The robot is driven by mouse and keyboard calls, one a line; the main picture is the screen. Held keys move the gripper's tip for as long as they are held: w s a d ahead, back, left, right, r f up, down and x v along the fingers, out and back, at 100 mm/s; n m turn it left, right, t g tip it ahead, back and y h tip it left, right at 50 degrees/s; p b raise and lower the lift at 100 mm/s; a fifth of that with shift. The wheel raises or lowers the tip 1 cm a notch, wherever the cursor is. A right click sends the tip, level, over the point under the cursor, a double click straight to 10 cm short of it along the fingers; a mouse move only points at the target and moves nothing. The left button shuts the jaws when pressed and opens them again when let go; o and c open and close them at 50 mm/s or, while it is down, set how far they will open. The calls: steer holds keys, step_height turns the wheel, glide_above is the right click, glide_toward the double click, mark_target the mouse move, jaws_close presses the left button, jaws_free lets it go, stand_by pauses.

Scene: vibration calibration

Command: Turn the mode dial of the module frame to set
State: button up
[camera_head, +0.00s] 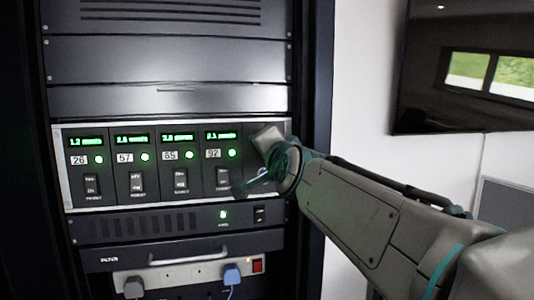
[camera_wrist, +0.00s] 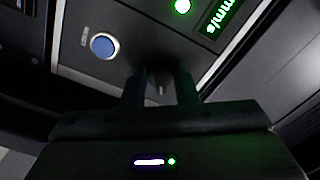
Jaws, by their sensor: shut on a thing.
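The module frame (camera_head: 66,172) is a silver-edged unit in the rack, with several modules that have green displays, lit green lamps and rocker switches. My gripper (camera_wrist: 160,88) is at the right end of the frame, close to its panel. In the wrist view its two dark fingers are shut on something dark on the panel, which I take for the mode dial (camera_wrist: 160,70). The fingers hide most of it, and I cannot read its setting. In the head view my arm and wrist hide the dial.
A blue round button (camera_wrist: 103,45) sits beside my fingers in the wrist view, with a green lamp (camera_wrist: 182,6) and a green display (camera_wrist: 220,18) near the top. Below the frame are a vented unit (camera_head: 140,225) and a power strip (camera_head: 190,277) with plugs. A dark screen (camera_head: 430,100) hangs on the wall at right.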

steer(key=shift+m, duration=0.3)
stand_by(0.4)
steer(key=o, duration=1)
steer(key=shift+c, duration=0.2)
steer(key=shift+s, duration=0.1)
